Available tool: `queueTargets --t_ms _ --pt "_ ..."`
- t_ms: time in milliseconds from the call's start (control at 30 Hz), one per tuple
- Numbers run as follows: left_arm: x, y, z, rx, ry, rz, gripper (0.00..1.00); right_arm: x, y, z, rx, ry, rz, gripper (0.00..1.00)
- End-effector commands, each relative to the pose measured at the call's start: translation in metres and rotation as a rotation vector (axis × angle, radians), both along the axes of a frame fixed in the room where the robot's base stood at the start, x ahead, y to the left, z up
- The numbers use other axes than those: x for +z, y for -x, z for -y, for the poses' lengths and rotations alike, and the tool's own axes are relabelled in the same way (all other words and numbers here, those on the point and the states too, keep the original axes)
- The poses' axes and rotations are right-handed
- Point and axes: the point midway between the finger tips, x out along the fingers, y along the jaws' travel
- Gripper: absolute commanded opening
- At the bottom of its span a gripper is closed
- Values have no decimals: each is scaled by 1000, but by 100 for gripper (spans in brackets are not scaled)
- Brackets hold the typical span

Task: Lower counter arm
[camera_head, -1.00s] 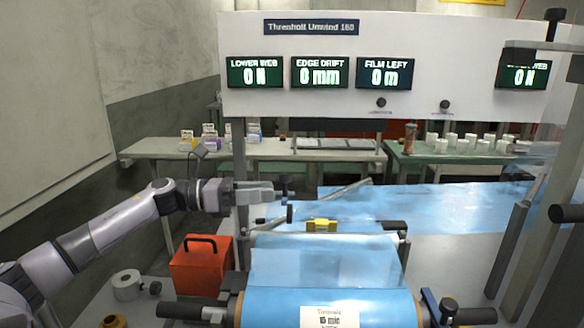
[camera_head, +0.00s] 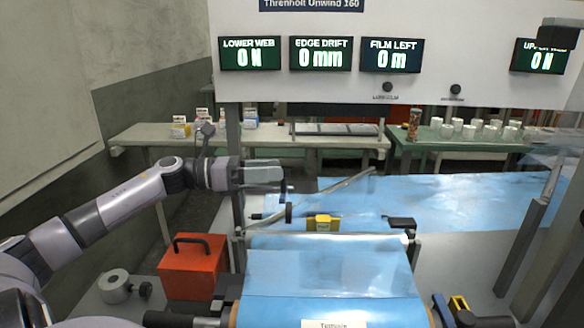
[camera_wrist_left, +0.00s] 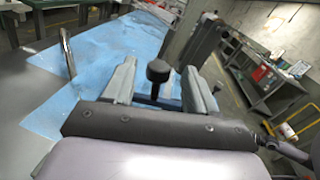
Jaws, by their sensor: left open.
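My left gripper (camera_head: 280,174) reaches in from the left beside the machine's left upright. Its jaws are open. In the left wrist view, a black knob (camera_wrist_left: 158,70) on a short dark stem stands between the spread fingers of the left gripper (camera_wrist_left: 158,84), with visible gaps to both sides. A slanted silver bar (camera_head: 345,187) rises to the right over the blue film; a similar bar (camera_wrist_left: 68,53) shows at left in the wrist view. Which part is the counter arm I cannot tell for sure. A black round handle (camera_head: 288,212) sits just below the gripper. My right gripper is out of view.
A blue film roll (camera_head: 330,290) lies in front, with a yellow block (camera_head: 322,223) behind it. A red box (camera_head: 193,268) stands below my left arm. The display panel (camera_head: 400,90) spans the top. Back tables (camera_head: 265,143) hold small boxes and cups.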

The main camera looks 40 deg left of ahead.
Motion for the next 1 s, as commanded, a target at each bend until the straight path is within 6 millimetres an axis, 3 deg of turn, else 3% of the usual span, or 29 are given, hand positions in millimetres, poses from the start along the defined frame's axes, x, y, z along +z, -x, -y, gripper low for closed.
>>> queueTargets --t_ms 500,1000 --pt "1 -33 28 1 1 1 57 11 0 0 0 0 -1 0" --pt "0 -39 33 0 0 -1 57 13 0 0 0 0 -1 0"
